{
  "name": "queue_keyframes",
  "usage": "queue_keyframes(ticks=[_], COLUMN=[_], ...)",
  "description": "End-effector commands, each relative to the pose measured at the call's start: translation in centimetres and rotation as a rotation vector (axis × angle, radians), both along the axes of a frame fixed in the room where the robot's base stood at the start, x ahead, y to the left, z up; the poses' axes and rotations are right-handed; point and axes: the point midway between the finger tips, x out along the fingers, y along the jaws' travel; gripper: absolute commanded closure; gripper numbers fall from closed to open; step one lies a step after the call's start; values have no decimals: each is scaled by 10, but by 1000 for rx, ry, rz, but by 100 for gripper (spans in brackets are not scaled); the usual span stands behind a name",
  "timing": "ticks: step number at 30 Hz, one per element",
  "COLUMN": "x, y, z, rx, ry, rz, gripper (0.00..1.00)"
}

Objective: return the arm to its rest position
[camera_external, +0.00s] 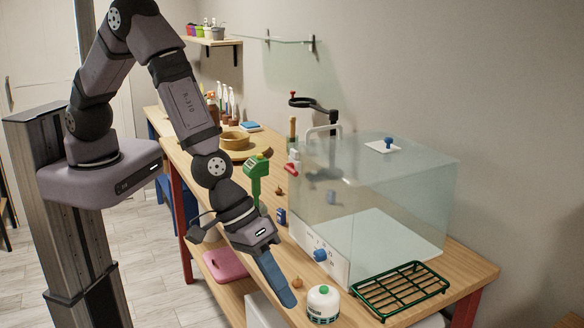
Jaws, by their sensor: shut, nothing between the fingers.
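My gripper (278,284) points down and to the right over the front edge of the wooden table (462,268). Its blue fingers are shut with nothing between them. The fingertips are left of a small white canister with a green top (323,304) and close to a small orange-brown object (297,282). I cannot tell whether the fingers touch anything. My arm reaches down from its mount at the left.
A large clear box (400,190) with a blue knob fills the table's right half. A green wire rack (400,290) lies in front. A green tool-like object (257,172) stands behind my wrist. Pots and bottles crowd the far end. A pink item (226,265) sits below.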

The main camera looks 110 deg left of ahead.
Motion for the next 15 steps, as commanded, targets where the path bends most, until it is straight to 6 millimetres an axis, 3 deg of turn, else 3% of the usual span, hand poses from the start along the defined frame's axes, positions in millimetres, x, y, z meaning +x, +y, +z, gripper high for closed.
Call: queue_keyframes(ticks=[3, 7, 10, 12, 15], x=[-72, -160, -223, -262, -299], y=[-24, -27, -5, 20, 60], z=[-31, -35, -23, -9, 11], rx=[-13, -1, 32, 72, 147], ry=[197, 406, 554, 642, 717], rz=[-267, -554, -745, -859, -971], gripper=[100, 100, 100, 100, 100])
